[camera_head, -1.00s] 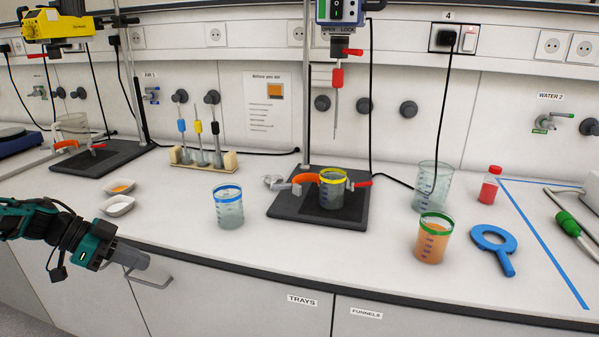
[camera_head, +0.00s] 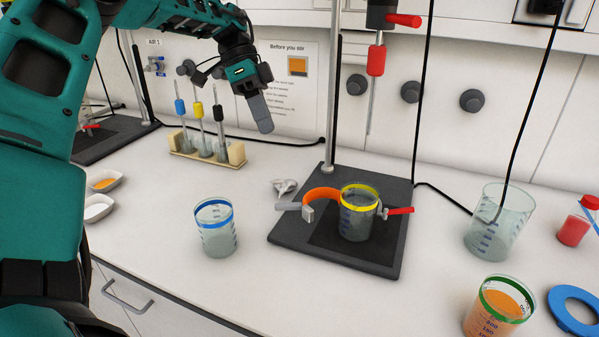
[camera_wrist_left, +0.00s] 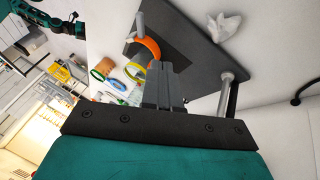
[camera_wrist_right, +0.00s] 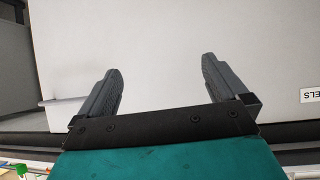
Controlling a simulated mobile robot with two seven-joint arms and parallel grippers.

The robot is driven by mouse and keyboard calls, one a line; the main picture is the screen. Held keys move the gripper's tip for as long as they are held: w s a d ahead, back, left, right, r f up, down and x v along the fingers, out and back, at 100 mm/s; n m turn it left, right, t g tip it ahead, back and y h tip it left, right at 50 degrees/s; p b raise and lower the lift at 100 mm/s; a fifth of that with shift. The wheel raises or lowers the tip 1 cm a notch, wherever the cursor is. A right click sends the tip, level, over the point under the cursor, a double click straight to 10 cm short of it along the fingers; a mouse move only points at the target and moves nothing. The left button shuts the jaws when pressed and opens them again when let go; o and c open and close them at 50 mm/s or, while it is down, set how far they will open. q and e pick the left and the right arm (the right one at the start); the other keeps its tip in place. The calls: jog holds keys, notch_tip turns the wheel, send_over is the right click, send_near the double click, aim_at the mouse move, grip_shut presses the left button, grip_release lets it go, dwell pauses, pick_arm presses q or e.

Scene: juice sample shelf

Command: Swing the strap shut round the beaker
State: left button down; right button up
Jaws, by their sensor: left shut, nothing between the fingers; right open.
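The beaker (camera_head: 358,222) with a yellow band stands upright on the black stand base (camera_head: 290,240). The orange strap (camera_head: 322,193) curves out to the left of the beaker, its grey end (camera_head: 307,213) standing apart from the glass. A red-handled lever (camera_head: 400,210) is on the beaker's right. My left gripper (camera_head: 263,124) is shut and empty, above and behind the strap to the left, touching nothing. The left wrist view shows the strap (camera_wrist_left: 150,46) and beaker (camera_wrist_left: 134,72) beyond its fingers. My right gripper (camera_wrist_right: 160,72) is open and empty before a pale cabinet front.
A stand rod (camera_head: 334,100) rises behind the base. A large empty beaker (camera_head: 498,222), an orange-filled beaker (camera_head: 497,308) and a blue ring (camera_head: 575,310) are right. Black cables hang at the back.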

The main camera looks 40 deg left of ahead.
pick_arm(q)
jog(key=shift+s+d+r+p+x, duration=0.2)
jog(key=shift+s+x, duration=0.25)
jog(key=shift+x, duration=1.65)
jog(key=shift+s+d+r+p+x, duration=0.15)
jog(key=shift+s+x, duration=0.25)
jog(key=shift+x, duration=1.7)
jog(key=shift+s+d+r+p+x, duration=0.1)
jog(key=shift+s+d+x, duration=0.25)
jog(key=shift+x, duration=1.75)
pick_arm(e)
jog(key=shift+s+r, duration=0.25)
jog(key=shift+r, duration=0.1)
pick_arm(q)
jog(key=shift+s+a, duration=0.1)
jog(key=shift+s+f, duration=0.1)
jog(key=shift+s, duration=0.05)
pick_arm(e)
jog(key=shift+d, duration=0.15)
pick_arm(q)
jog(key=shift+s+d, duration=0.1)
jog(key=shift+d, duration=0.15)
pick_arm(e)
jog(key=shift+w+d, duration=0.15)
jog(key=shift+d, duration=0.05)
